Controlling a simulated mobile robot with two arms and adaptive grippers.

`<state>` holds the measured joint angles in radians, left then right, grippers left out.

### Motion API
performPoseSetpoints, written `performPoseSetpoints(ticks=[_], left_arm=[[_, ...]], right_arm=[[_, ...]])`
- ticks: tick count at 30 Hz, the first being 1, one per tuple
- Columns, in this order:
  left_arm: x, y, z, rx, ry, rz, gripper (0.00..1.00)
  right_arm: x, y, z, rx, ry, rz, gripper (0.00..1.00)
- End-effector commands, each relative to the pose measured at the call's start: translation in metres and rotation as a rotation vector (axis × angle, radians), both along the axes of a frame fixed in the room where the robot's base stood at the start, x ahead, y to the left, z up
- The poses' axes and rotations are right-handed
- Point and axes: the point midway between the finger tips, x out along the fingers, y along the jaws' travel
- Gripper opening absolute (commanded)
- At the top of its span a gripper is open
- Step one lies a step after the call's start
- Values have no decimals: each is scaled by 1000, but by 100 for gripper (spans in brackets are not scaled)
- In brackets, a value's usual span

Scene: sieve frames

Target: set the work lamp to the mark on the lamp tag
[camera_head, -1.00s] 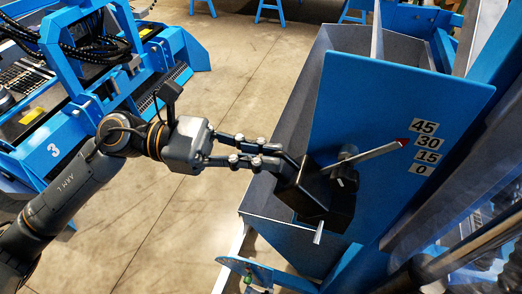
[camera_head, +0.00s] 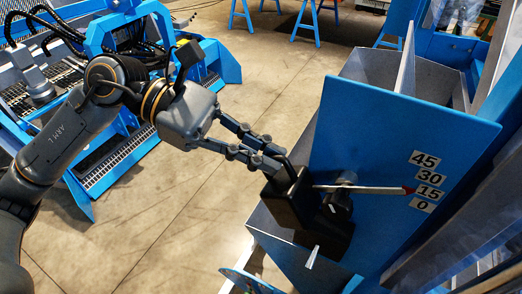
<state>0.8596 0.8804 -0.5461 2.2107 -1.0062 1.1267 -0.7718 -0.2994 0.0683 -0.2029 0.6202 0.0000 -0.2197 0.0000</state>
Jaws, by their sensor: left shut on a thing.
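My left gripper (camera_head: 272,158) is shut on the dark handle (camera_head: 285,168) at a black box (camera_head: 298,206), beside a blue panel (camera_head: 375,135). A grey pointer (camera_head: 370,190) with a red tip (camera_head: 408,190) reaches right from a pivot near the box. It lies almost level, its tip just left of the 15 label (camera_head: 428,192). The panel's other labels are 45 (camera_head: 425,159), 30 (camera_head: 425,176) and 0 (camera_head: 422,206). A small knob with a white mark (camera_head: 334,208) sits on the box. I cannot make out a lamp or lamp tag for sure. My right gripper is not in view.
A grey bin (camera_head: 368,68) stands behind the panel. Blue machinery (camera_head: 125,165) stands at left, behind my left arm. Blue trestle legs (camera_head: 305,22) stand at the back. The concrete floor (camera_head: 170,230) between is clear.

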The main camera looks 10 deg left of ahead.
Motion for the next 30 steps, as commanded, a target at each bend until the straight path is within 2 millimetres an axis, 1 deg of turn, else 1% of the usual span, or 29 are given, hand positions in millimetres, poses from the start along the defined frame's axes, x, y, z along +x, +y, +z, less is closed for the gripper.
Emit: performPoseSetpoints(ticks=[8,9,11,12,20,23,26,30], left_arm=[[1,0,1,-2,-1,3,0],[1,0,1,-2,-2,2,17],[1,0,1,-2,-1,3,30],[1,0,1,-1,0,2,31],[0,0,0,0,0,1,31],[2,5,2,-1,0,3,31],[4,17,6,0,0,5,31],[8,44,16,1,1,7,31]], right_arm=[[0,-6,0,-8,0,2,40],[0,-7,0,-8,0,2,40],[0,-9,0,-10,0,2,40],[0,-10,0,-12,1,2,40],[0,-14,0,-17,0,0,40],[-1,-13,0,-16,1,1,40],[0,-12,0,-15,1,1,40],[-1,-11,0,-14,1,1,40]])
